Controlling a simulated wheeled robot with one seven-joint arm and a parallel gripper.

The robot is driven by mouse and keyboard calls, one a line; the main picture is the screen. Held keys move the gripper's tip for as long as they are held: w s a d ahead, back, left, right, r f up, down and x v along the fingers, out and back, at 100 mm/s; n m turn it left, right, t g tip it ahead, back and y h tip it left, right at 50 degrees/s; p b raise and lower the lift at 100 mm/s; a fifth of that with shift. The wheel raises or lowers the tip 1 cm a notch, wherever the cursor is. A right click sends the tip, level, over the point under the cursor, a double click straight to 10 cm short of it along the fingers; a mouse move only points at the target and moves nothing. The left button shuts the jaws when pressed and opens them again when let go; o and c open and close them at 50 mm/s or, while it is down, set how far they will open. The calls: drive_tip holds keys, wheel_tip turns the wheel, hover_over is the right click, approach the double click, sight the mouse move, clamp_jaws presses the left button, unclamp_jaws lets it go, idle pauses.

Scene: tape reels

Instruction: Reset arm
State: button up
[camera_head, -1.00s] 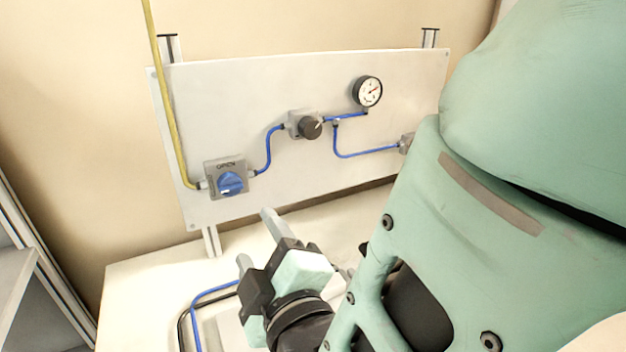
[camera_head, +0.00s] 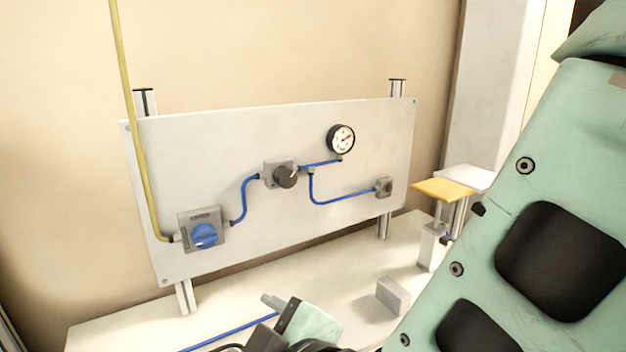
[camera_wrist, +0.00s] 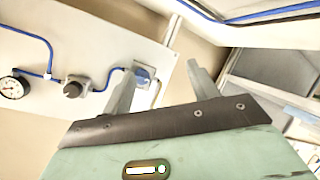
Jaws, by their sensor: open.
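My gripper (camera_wrist: 160,85) is open in the wrist view, with its two grey fingers apart and nothing seen between them. In the head view my gripper (camera_head: 270,302) shows low at the bottom edge, in front of the white panel (camera_head: 330,240) and over the bench; the lower part of it is cut off. My green arm fills the right side of the head view. The panel carries a grey valve box with a blue knob (camera_head: 205,235), a black regulator knob (camera_head: 286,176) and a round gauge (camera_head: 341,139), joined by blue tubing.
A yellow tube (camera_head: 128,110) runs down the panel's left side. On the white bench (camera_head: 235,292) a grey block (camera_head: 393,296) sits near my arm. A yellow plate (camera_head: 443,189) on a stand is at the right.

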drive_tip(key=s+d+f+m+g+h, duration=0.1)
drive_tip(key=s+d+m+g+h, duration=0.2)
drive_tip(key=d, duration=0.7)
drive_tip(key=s+d+f+m+g+h, duration=0.1)
drive_tip(key=s+d+m+g+h, duration=0.3)
drive_tip(key=d, duration=0.7)
drive_tip(key=s+g, duration=0.2)
drive_tip(key=g, duration=0.1)
drive_tip(key=shift+g+h, duration=0.4)
drive_tip(key=shift+s, duration=0.1)
